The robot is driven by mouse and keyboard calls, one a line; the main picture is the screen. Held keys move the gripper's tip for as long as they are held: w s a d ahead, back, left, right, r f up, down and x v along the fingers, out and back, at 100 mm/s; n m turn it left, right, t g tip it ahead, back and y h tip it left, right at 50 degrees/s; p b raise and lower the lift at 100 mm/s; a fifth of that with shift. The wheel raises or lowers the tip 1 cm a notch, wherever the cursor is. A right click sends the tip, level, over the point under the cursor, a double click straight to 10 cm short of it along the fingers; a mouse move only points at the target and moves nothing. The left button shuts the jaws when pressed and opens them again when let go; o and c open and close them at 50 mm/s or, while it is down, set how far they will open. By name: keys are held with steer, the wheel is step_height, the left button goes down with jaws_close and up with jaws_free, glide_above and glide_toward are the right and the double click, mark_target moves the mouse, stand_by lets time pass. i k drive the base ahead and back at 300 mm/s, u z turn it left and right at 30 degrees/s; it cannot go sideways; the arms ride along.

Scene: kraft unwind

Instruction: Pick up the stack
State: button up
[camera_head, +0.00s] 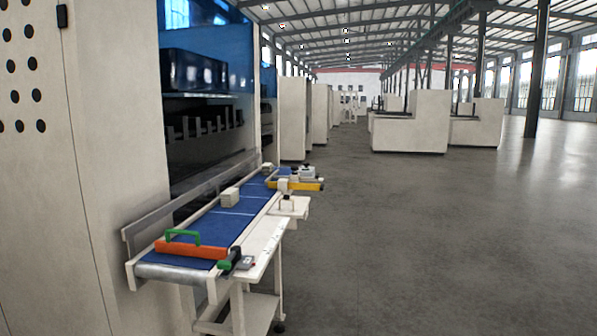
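A small cream block (230,197), which may be the stack, sits on the blue conveyor belt (205,229) about midway along it. Single layers in it are too small to make out. A smaller pale block (267,168) sits farther back on the same belt, near its far end. I cannot tell for sure which of the two is the stack. My gripper is not in this view, and nothing is seen touching either block.
An orange bar with a green handle (190,249) lies across the belt's near end. A dark and green tool (233,260) lies beside it. A yellow bar (297,185) sits near the far end. The grey floor (430,240) on the right is clear; a white machine (105,170) stands left.

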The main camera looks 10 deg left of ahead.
mark_target(267, 169)
steer(key=z, duration=0.25)
steer(key=i, duration=1.2)
steer(key=z, duration=0.3)
steer(key=i, duration=1.65)
steer(key=u, duration=0.25)
steer(key=i, duration=1.55)
steer(key=u, duration=1.5)
steer(key=i, duration=1.2)
steer(key=u, duration=0.65)
steer(key=k, duration=0.85)
steer(key=u, duration=0.15)
steer(key=i, duration=0.6)
steer(key=z, duration=0.05)
